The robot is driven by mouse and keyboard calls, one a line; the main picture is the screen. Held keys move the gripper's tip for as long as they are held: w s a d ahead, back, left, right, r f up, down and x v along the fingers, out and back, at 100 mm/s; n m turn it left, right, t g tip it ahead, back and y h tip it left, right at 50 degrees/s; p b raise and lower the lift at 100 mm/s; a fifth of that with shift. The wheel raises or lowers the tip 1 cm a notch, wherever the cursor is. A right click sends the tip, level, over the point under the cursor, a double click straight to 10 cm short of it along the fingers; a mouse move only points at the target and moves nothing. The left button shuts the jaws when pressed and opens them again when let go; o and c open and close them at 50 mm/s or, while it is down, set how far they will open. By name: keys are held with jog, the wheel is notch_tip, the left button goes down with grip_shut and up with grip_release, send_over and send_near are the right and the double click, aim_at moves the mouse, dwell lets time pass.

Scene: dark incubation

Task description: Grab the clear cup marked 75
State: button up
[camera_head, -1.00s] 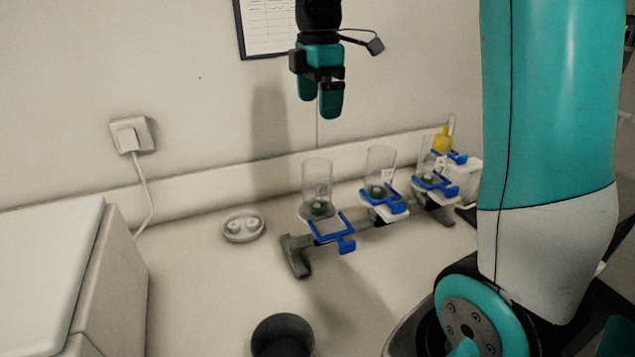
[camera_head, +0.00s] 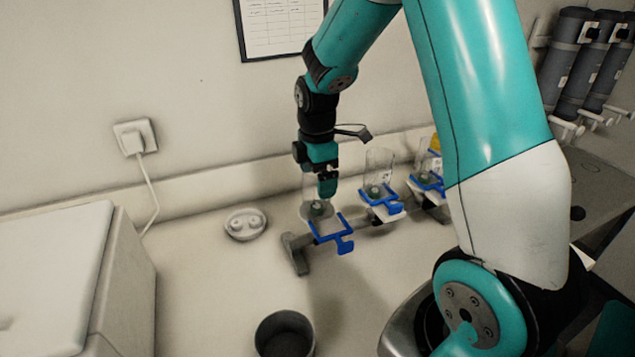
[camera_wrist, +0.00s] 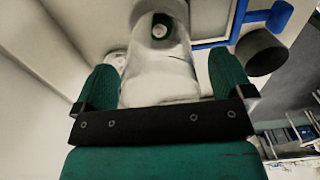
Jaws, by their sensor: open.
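Several clear cups stand in a row on holders with blue clips. The leftmost clear cup (camera_head: 316,208) stands upright with a dark green piece low inside. My gripper (camera_head: 327,188) points down at it and covers its upper part in the head view. In the wrist view the open fingers of my gripper (camera_wrist: 168,85) stand on either side of the clear cup (camera_wrist: 165,75), with gaps showing. A second clear cup (camera_head: 379,168) stands to the right, and a third (camera_head: 424,165) is partly behind my arm. I cannot read a 75 on any cup.
A dark round pot (camera_head: 284,335) stands at the front of the bench. A small white round dish (camera_head: 245,225) lies left of the holders. A white box (camera_head: 60,270) fills the left. Dark cylinders (camera_head: 570,60) hang at the right. Bare bench lies between the dish and pot.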

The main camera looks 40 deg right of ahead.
jog(key=shift+f, duration=0.35)
jog(key=c, duration=1)
jog(key=shift+r, duration=0.1)
jog(key=shift+c, duration=0.2)
